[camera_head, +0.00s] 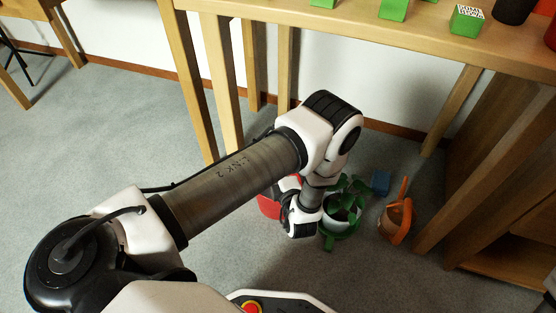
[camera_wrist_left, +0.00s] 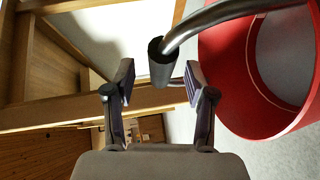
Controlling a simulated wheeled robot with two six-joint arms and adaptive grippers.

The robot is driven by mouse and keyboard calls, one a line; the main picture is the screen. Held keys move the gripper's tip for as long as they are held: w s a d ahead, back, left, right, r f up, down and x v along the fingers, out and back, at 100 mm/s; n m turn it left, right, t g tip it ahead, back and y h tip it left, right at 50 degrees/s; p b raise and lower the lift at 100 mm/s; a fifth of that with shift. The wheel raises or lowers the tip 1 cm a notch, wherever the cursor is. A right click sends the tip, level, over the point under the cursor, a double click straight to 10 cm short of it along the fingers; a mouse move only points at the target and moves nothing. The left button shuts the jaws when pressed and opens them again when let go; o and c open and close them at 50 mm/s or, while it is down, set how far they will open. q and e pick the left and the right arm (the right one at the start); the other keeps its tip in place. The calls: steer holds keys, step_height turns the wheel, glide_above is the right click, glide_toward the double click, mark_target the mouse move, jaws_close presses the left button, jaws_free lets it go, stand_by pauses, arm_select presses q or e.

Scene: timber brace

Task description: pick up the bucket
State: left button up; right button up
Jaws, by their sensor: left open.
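The red bucket (camera_head: 268,207) stands on the floor, mostly hidden behind my left wrist in the head view. In the left wrist view the bucket (camera_wrist_left: 225,75) fills the right side, its open rim facing right. Its grey metal handle (camera_wrist_left: 215,17) curves out to a dark tubular grip (camera_wrist_left: 160,65). My left gripper (camera_wrist_left: 158,78) is open, with the dark grip between or just beyond its fingertips; I cannot tell if they touch. The fingers are not clearly visible in the head view. My right gripper is in neither view.
A potted plant (camera_head: 340,205) in a white and green pot and an orange watering can (camera_head: 397,218) stand right of the bucket. A small blue block (camera_head: 380,182) lies behind. A wooden table (camera_head: 420,35) holding green blocks (camera_head: 467,20) stands above and behind.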

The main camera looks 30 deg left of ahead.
arm_select(q)
steer(key=shift+f+x, duration=0.2)
steer(key=shift+x, duration=0.95)
steer(key=shift+r, duration=0.15)
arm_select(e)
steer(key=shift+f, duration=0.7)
arm_select(q)
jaws_close()
step_height(320, 180, up, 10)
steer(key=p, duration=0.6)
steer(key=shift+r, duration=0.1)
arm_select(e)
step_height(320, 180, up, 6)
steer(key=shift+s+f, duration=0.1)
arm_select(q)
steer(key=shift+s, duration=0.1)
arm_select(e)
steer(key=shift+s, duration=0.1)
